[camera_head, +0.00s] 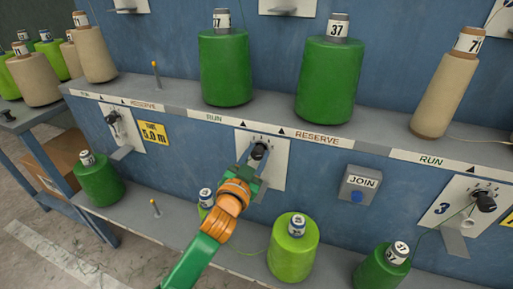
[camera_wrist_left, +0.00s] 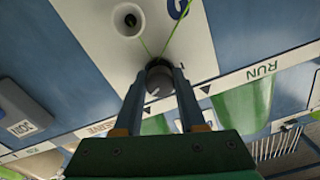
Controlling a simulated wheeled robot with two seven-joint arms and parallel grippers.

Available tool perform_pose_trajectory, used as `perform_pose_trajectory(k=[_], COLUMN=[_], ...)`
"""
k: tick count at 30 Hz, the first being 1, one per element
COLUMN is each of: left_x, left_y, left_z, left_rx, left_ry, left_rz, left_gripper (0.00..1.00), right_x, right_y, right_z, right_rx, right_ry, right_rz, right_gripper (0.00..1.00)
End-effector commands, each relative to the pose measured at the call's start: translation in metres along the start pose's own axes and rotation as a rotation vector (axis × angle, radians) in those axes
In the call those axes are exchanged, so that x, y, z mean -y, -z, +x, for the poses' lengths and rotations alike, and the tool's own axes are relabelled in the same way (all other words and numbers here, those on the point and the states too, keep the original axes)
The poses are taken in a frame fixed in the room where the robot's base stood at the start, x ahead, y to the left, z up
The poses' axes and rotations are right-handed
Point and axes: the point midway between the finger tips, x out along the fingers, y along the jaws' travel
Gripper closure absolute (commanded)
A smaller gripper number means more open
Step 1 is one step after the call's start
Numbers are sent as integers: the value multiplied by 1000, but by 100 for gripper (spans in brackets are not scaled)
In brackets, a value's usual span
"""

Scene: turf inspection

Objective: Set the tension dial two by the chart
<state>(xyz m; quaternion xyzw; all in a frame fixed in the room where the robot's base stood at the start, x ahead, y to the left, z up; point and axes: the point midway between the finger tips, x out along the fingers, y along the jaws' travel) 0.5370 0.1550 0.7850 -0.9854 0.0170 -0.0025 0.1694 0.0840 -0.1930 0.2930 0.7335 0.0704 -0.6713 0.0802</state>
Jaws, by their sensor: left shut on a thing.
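The middle tension dial has a black knob (camera_head: 259,150) on a pale plate (camera_head: 276,170) on the blue panel, below the RUN and RESERVE strip. My left gripper (camera_head: 254,156) is shut on this knob, one finger on each side. In the left wrist view the gripper (camera_wrist_left: 160,84) also closes around the dark knob (camera_wrist_left: 157,70), with the plate (camera_wrist_left: 85,25) behind it. The dial's scale marks are too small to read, and the plate's number is mostly cut off. A chart cannot be made out. My right gripper is out of view.
Green cones (camera_head: 225,70) and a tan cone (camera_head: 447,85) stand on the upper shelf. A lime cone (camera_head: 293,250) stands below. A JOIN box (camera_head: 360,184) is right of the dial; another dial (camera_head: 484,201), marked 3, is farther right. Green yarn crosses the plate.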

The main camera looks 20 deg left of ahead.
Motion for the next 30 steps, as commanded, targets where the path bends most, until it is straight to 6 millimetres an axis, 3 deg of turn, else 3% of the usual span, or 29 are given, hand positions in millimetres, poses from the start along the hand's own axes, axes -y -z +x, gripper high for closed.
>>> perform_pose_trajectory(k=[4,12,30], left_x=[1,0,0], left_y=[2,1,-1], left_z=[0,0,0], left_rx=[2,1,0], left_ry=[-1,-1,0], left_rz=[100,230,287], left_gripper=[100,100,100], right_x=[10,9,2], right_y=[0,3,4], right_z=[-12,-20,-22], right_rx=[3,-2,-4], right_ry=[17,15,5], right_rz=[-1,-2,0], right_gripper=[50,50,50])
